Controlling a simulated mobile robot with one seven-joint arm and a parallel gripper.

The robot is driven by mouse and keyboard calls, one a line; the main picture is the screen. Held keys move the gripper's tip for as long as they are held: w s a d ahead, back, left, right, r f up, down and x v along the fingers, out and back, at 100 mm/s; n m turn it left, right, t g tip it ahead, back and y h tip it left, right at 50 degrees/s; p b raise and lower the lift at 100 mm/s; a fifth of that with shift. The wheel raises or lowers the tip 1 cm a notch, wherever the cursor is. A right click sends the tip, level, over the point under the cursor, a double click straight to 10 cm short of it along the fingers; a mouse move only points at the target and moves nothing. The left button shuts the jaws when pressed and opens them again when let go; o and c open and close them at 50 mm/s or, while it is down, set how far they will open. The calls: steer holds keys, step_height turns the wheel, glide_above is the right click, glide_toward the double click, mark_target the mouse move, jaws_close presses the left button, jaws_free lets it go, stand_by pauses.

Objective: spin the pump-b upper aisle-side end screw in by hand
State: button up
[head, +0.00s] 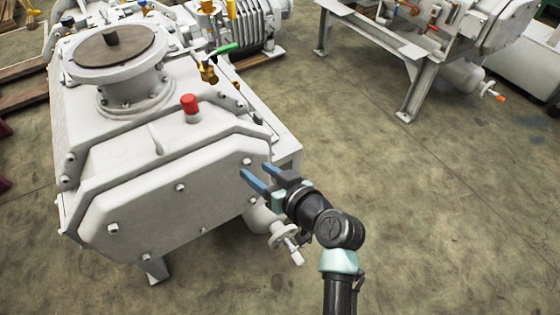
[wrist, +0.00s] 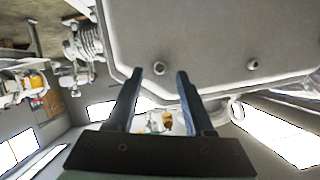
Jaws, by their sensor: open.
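The near grey-white pump (head: 150,200) has an end plate (head: 200,205) with several screws around its rim. I see no label naming it pump-b. The screw at the plate's upper right corner (head: 246,161) shows a small head. My gripper (head: 255,170) is open, with its two blue fingers pointing at the plate just beside this screw. I cannot tell whether a finger touches the screw.
A red-capped fitting (head: 190,106) and a round flange (head: 112,55) stand on top of the pump. A valve handle (head: 284,238) juts out below my gripper. Another machine on a frame (head: 410,80) stands at the upper right. The floor (head: 450,210) on the right is clear.

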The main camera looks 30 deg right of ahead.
steer(key=v, duration=1)
steer(key=shift+s+p, duration=0.2)
steer(key=shift+p, duration=0.1)
steer(key=shift+d, duration=0.1)
